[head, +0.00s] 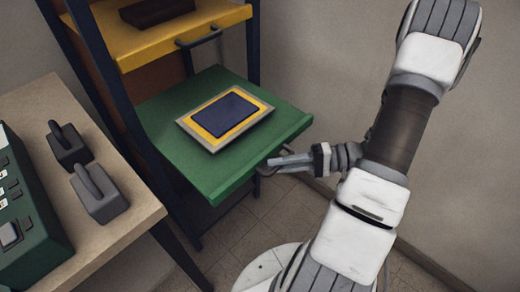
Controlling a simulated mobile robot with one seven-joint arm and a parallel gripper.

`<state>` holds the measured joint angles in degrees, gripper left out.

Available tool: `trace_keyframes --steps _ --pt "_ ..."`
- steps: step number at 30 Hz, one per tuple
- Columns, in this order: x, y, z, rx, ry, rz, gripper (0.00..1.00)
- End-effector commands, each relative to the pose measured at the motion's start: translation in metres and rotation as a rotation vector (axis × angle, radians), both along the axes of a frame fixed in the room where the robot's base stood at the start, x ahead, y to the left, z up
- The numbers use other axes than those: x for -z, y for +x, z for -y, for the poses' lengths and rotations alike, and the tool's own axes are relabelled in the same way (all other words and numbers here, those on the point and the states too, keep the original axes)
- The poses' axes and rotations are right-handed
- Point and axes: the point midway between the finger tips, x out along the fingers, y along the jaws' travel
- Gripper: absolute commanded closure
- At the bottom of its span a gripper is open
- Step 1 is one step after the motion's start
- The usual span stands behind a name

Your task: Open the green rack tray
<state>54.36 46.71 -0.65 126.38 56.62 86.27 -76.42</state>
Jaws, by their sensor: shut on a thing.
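The green rack tray (170,125) is slid well out of the dark rack frame, in the head view. A flat yellow and dark blue panel with a grey edge (228,115) lies on it. My gripper (270,163) is at the tray's front edge, right of its middle, shut on the tray's dark handle (264,171). The fingers partly hide the handle.
A yellow tray (130,45) with a dark handle and a dark block sits above in the same rack. A beige table (120,235) at the left holds two grey weights with handles and a green control box. Walls stand behind and to the right. Open tiled floor shows below the tray.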

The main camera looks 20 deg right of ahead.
Motion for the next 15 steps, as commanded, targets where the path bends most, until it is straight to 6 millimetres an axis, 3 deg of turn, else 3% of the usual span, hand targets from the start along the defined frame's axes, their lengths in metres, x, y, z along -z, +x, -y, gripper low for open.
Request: trace_keyframes --steps 6,15 --pt "0.0 -0.03 0.013 0.003 0.0 0.002 1.0" --pt "0.0 -0.045 0.02 0.002 -0.002 0.001 1.0"
